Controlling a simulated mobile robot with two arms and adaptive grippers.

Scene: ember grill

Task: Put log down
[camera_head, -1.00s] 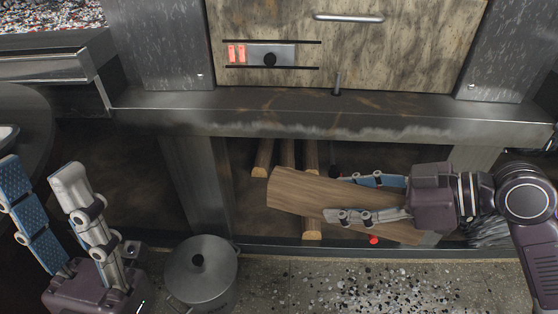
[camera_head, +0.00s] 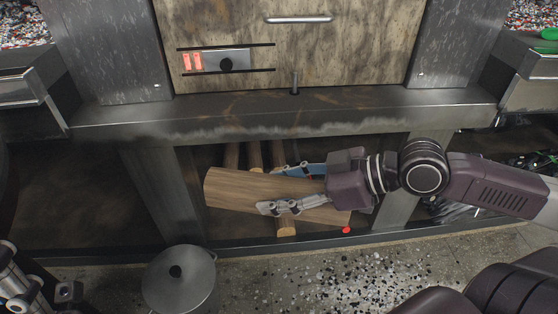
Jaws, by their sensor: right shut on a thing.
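A brown split log (camera_head: 238,190) lies crosswise at the opening under the grill, tilted slightly down to the right. My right gripper (camera_head: 280,190) is shut on it, one finger on the near face and the blue-padded finger behind. Several other logs (camera_head: 286,228) lie lengthwise in the low space below and behind it, partly hidden by the held log. I cannot tell whether the held log touches them. Part of my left gripper (camera_head: 20,285) shows at the lower left edge, cut off, away from the logs.
A grey lidded pot (camera_head: 178,280) stands on the speckled floor at front left. The metal ledge (camera_head: 290,115) of the grill runs above the opening. Posts (camera_head: 165,195) flank the opening. A small red object (camera_head: 346,230) is near the front rail.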

